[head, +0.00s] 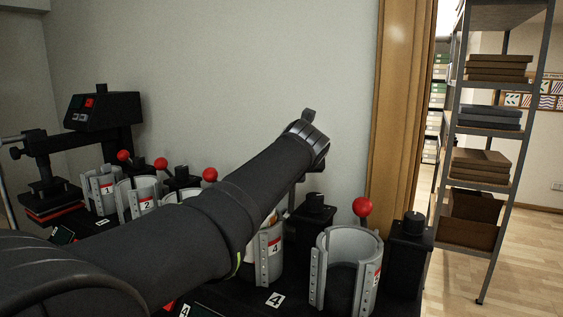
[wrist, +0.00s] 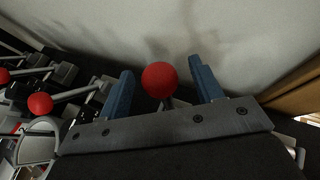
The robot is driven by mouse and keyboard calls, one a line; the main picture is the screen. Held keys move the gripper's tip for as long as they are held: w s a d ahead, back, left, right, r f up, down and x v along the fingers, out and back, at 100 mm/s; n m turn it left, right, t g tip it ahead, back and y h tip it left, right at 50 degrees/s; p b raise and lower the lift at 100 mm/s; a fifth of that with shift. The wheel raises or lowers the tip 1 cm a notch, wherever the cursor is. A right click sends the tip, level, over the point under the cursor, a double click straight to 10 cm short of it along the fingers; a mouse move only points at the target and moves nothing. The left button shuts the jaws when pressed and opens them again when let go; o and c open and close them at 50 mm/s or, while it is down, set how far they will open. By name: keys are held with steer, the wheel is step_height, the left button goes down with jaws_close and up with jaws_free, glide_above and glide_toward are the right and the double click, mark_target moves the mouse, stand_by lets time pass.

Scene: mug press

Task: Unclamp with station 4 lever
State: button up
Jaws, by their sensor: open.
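The station 4 clamp (head: 268,258), a grey cylinder half-shell labelled 4, stands behind my arm in the head view and is partly hidden by it. Its lever is hidden there. In the wrist view a red ball knob (wrist: 160,81) on a lever sits between the two blue fingers of my gripper (wrist: 161,68). By the arm's position this looks like the station 4 lever. The fingers are open, one on each side of the knob, with visible gaps. My gripper's fingers are hidden in the head view.
An empty-looking clamp (head: 348,262) with a red-knobbed lever (head: 362,207) stands right of station 4. Clamps 1 (head: 101,190) and 2 (head: 137,198) stand left, with more red knobs. A black press (head: 103,110) is at far left. The wall is close behind.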

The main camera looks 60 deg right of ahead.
steer(key=c, duration=0.8)
steer(key=shift+a, duration=1.15)
steer(key=shift+a+f, duration=0.15)
steer(key=shift+a, duration=1.1)
